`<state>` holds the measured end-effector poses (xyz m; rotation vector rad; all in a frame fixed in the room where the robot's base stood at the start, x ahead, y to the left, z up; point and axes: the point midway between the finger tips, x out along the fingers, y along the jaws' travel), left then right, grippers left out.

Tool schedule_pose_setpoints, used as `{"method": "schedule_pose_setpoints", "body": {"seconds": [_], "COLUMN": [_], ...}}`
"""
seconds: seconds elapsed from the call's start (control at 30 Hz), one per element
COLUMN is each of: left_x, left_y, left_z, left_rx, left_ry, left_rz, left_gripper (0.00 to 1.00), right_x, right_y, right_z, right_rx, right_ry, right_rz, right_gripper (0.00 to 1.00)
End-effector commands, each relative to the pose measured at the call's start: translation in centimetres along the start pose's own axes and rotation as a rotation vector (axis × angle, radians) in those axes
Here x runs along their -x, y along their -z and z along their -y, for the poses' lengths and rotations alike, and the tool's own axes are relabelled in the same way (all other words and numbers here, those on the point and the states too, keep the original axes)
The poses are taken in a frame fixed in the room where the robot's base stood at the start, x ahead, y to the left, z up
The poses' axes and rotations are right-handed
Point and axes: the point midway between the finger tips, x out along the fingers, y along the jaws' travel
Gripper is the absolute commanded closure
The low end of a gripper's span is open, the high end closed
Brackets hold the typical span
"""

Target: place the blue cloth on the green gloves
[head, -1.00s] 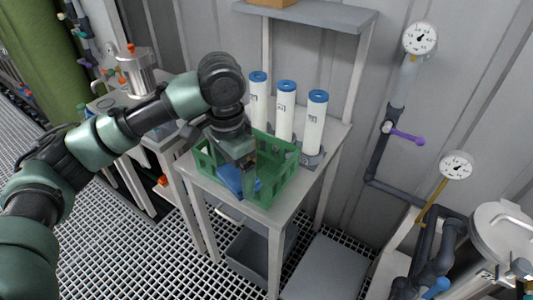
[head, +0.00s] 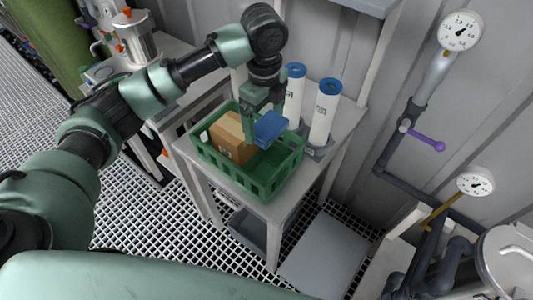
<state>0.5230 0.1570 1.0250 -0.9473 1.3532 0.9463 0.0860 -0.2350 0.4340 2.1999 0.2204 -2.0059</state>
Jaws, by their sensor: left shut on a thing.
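The blue cloth (head: 271,128) is in my left gripper (head: 256,122), which is shut on it. It looks like a small folded pad, held above the right part of a green crate (head: 272,186) on a grey table. The gripper points down and partly hides the crate's back wall. I cannot make out the green gloves in this view. My right gripper is not in view.
A cardboard box (head: 231,142) stands in the left part of the crate. Two white cylinders with blue caps (head: 324,112) stand close behind the crate, to the right of my gripper. A pipe with a purple handle (head: 427,139) runs along the wall.

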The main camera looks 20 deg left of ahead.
Motion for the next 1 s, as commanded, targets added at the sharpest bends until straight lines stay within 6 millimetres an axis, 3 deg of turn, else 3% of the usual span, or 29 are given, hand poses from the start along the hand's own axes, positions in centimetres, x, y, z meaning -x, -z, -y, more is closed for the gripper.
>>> {"method": "schedule_pose_setpoints", "body": {"seconds": [0.2, 0.4, 0.57, 0.8, 1.0], "left_x": [-5.9, -9.7, -11.0, -14.4, -15.1], "left_y": [0.0, 0.0, 0.0, 0.0, 0.0], "left_z": [-0.1, -0.1, 0.0, -0.1, 0.0], "left_rx": [0.003, 0.002, 0.003, 0.003, 0.001], "left_ry": [-0.005, -0.001, 0.000, -0.001, 0.001], "left_rz": [0.000, 0.000, 0.000, 0.000, 0.001], "left_gripper": [0.49, 0.49, 0.49, 0.49, 0.49], "right_x": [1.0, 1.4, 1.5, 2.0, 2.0], "right_y": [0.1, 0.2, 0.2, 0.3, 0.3], "right_z": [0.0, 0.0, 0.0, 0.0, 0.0], "right_rx": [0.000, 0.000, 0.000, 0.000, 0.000], "right_ry": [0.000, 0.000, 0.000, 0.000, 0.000], "right_rz": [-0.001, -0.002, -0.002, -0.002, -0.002], "right_gripper": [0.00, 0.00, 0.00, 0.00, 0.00]}}
